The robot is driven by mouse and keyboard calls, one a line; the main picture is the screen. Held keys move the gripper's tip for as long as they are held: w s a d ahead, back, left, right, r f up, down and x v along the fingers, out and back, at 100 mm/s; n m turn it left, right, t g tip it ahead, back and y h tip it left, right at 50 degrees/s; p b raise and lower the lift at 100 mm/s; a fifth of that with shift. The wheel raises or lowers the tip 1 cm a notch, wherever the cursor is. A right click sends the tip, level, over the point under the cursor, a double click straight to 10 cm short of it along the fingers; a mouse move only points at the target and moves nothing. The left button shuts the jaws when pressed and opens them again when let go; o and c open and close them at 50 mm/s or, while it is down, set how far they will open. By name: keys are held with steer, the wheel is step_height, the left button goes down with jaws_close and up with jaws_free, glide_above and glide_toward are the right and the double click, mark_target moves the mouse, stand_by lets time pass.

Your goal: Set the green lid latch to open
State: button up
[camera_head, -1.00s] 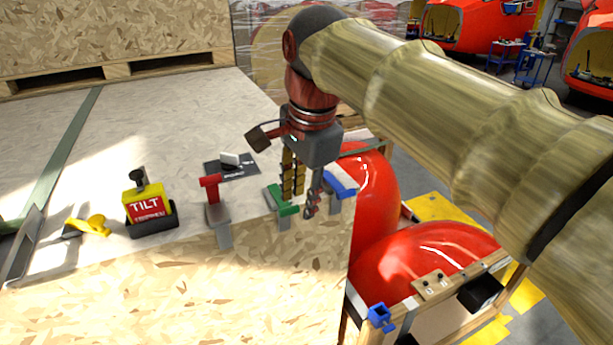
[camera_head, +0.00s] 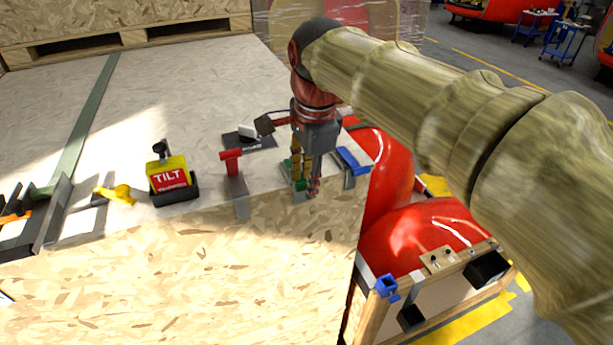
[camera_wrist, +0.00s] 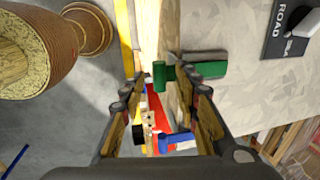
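The green lid latch (camera_wrist: 190,74) shows in the wrist view as a green T-shaped handle at the edge of the pale crate top. In the head view, only bits of the green latch (camera_head: 302,185) show around my fingers. My gripper (camera_head: 306,184) points down over it at the crate's front right edge. In the wrist view my gripper (camera_wrist: 163,95) is open, its two fingers spread apart, with nothing held. The green handle lies near the fingertips, its right end by the right finger. I cannot tell whether they touch.
A red latch (camera_head: 232,165) stands left of my gripper and a blue latch (camera_head: 352,160) close to its right. A yellow TILT block (camera_head: 170,178), a yellow handle (camera_head: 116,194) and a black plate with a white knob (camera_head: 249,134) are also on the crate top (camera_head: 150,120).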

steer(key=c, duration=0.3)
jaws_close()
stand_by(0.7)
